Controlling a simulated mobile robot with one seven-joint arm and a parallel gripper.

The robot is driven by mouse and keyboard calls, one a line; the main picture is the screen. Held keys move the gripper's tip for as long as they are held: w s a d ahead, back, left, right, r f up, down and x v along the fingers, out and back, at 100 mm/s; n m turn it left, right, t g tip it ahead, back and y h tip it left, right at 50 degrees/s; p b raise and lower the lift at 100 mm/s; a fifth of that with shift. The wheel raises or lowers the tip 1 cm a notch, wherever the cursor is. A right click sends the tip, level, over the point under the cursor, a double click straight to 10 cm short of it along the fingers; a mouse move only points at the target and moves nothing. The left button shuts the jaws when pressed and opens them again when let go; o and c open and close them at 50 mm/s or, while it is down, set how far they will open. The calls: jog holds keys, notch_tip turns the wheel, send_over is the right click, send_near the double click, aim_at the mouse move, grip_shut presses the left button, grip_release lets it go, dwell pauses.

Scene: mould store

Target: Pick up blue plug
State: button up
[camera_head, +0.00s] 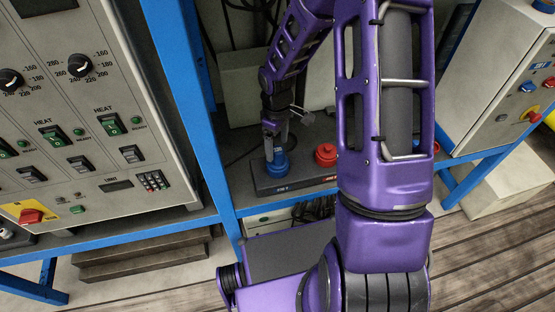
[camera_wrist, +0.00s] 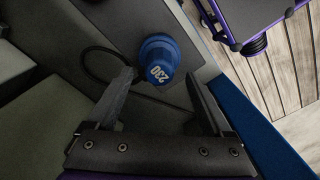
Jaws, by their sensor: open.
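The blue plug (camera_head: 278,166) stands on a dark base (camera_head: 268,184) at the lower middle of the head view. In the wrist view the blue plug (camera_wrist: 159,58) shows its round top with the marking "230", beyond the fingertips and roughly centred between them. My gripper (camera_head: 272,142) points down just above the plug in the head view. In the wrist view my gripper (camera_wrist: 160,82) is open with nothing between its fingers. I cannot tell exactly how far the fingertips are from the plug.
A red plug (camera_head: 326,155) stands on the same base, to the right of the blue one. A blue frame post (camera_head: 205,120) rises close on the left. A control cabinet (camera_head: 95,105) stands further left.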

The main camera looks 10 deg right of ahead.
jog(key=shift+f, duration=0.7)
jog(key=shift+c, duration=0.3)
jog(key=shift+r, duration=0.1)
grip_shut()
